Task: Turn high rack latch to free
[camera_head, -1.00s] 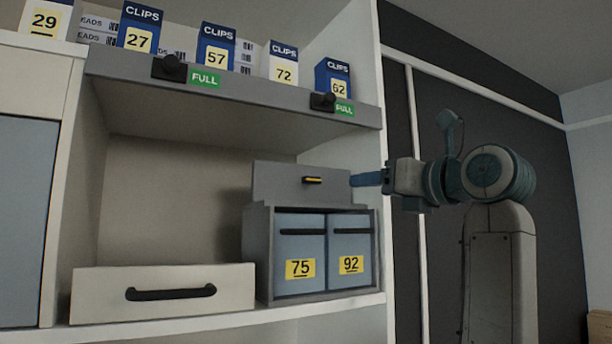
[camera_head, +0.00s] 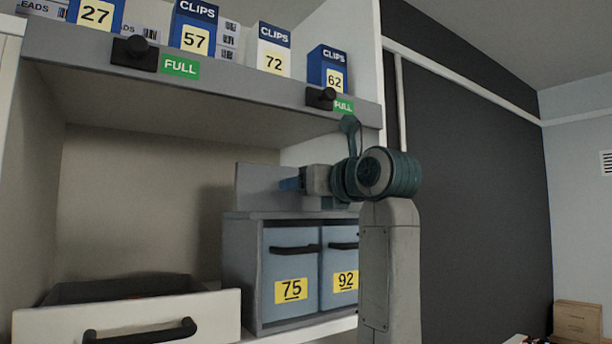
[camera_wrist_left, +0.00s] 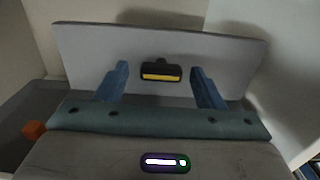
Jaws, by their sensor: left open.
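A grey upright panel (camera_head: 250,182) stands on top of the grey bin rack (camera_head: 240,270). In the left wrist view the panel (camera_wrist_left: 95,55) carries a black latch (camera_wrist_left: 161,65) with a yellow bar that lies level. My left gripper (camera_head: 287,184) is at the panel in the head view and hides the latch there. In the left wrist view my left gripper (camera_wrist_left: 160,76) is open, with one blue finger on each side of the latch and space between. I cannot tell how deep the fingertips are. My right gripper is not in view.
A shelf edge (camera_head: 215,82) with black knobs and green FULL labels runs above, holding CLIPS boxes (camera_head: 270,50). Blue bins 75 (camera_head: 291,265) and 92 (camera_head: 340,265) sit in the rack. A cream drawer (camera_head: 130,318) stands open at left; an orange block (camera_wrist_left: 34,130) shows nearby.

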